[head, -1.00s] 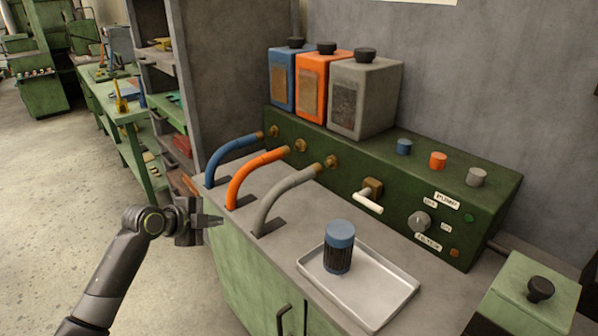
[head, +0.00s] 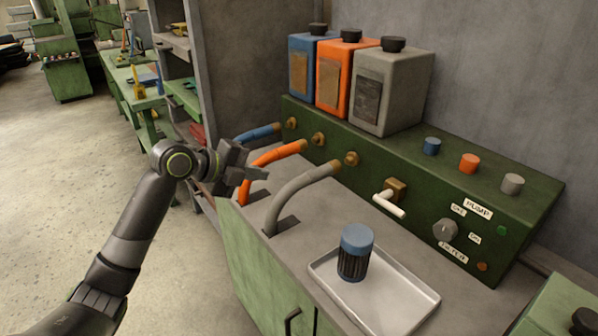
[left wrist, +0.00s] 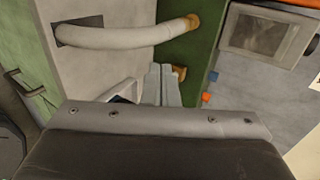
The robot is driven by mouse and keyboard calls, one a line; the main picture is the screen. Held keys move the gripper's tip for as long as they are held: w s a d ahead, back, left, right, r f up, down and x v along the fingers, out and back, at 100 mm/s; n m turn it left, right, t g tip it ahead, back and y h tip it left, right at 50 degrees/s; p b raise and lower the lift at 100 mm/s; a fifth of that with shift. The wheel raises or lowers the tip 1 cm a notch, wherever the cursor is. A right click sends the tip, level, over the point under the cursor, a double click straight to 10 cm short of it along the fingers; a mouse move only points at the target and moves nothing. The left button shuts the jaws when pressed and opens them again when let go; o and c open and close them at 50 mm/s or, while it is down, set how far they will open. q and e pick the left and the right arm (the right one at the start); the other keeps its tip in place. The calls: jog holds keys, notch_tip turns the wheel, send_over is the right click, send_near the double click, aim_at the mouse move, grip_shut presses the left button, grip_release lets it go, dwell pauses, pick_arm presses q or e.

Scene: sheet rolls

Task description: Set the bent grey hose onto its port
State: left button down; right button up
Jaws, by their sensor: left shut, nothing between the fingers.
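The bent grey hose (head: 300,190) rises from a slot in the grey counter and curves toward the green panel. Its brass end lies close to the brass port (head: 351,159); I cannot tell whether they are joined. The hose also crosses the top of the left wrist view (left wrist: 120,37), its brass end against the green panel. My left gripper (head: 262,174) is shut and empty, left of the grey hose, hiding parts of the blue and orange hoses. Its fingers also show in the left wrist view (left wrist: 162,85), apart from the hose. My right gripper is not in view.
An orange hose (head: 272,155) and a blue hose (head: 257,134) run alongside. A white-handled valve (head: 390,204) sticks out of the panel (head: 420,200). A metal tray (head: 395,298) holds a blue-capped filter (head: 355,252). Three tanks stand on top, including a grey one (head: 392,88).

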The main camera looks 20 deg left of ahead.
pick_arm(q)
jog(key=p, duration=0.2)
send_near(310, 174)
jog(key=x, duration=0.5)
jog(key=shift+s+f, duration=0.15)
jog(key=shift+w+d+f, duration=0.1)
jog(key=shift+w+d, duration=0.15)
jog(key=shift+w, duration=0.2)
